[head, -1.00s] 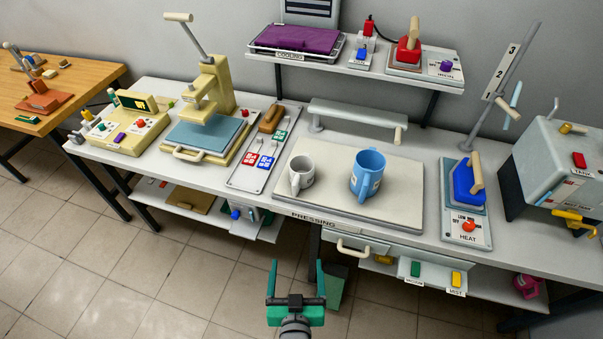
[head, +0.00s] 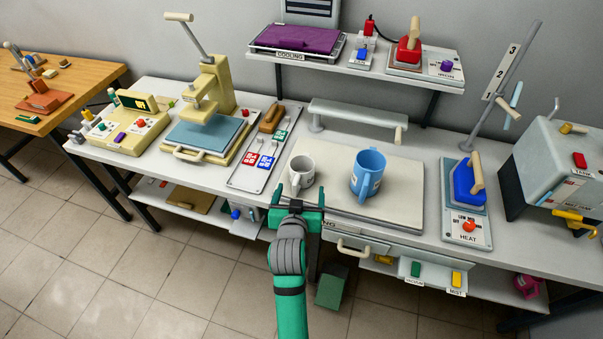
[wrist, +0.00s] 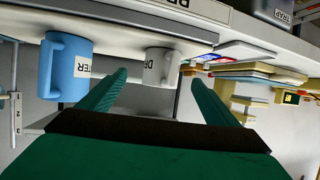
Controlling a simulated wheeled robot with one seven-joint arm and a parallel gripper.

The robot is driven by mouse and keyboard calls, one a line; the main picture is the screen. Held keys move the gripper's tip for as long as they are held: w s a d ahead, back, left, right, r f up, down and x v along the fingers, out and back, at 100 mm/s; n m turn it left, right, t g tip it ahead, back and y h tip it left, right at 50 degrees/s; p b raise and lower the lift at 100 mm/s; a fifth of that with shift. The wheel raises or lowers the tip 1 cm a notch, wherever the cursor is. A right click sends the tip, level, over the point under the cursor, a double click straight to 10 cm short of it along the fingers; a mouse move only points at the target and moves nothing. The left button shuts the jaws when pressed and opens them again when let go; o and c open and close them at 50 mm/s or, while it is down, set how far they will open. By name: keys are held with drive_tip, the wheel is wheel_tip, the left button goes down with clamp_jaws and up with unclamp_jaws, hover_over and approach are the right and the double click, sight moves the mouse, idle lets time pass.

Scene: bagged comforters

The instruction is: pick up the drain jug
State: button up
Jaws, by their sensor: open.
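In the wrist view the jug (wrist: 161,62) appears upside down between my fingers, with a partly hidden label starting "DR". My gripper (head: 300,190) is open and empty at the front edge of the bench, just in front of the jug and apart from it. In the wrist view its two green fingers (wrist: 159,80) point towards the jug, with a gap between them.
A larger blue water jug (head: 368,172) stands just right of the drain jug on the board (head: 400,205). A long press arm (head: 350,112) runs behind them. A tray of coloured cards (head: 262,165) lies to the left; a blue iron (head: 465,185) stands at right.

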sight(301, 178)
drive_tip(key=shift+a+x, duration=0.15)
drive_tip(key=shift+x, duration=1.7)
drive_tip(key=shift+a+x, duration=0.1)
drive_tip(key=shift+x, duration=1.75)
drive_tip(key=c, duration=1.3)
drive_tip(key=shift+c, duration=0.2)
drive_tip(key=shift+r, duration=0.1)
drive_tip(key=shift+w+r, duration=0.1)
drive_tip(key=shift+r, duration=0.45)
wheel_tip(301, 178, up, 2)
drive_tip(key=shift+a+r, duration=0.1)
drive_tip(key=shift+r, duration=0.05)
drive_tip(key=s+a+r, duration=0.9)
drive_tip(key=s, duration=0.1)
drive_tip(key=shift+a+r, duration=0.25)
drive_tip(key=shift+a, duration=0.05)
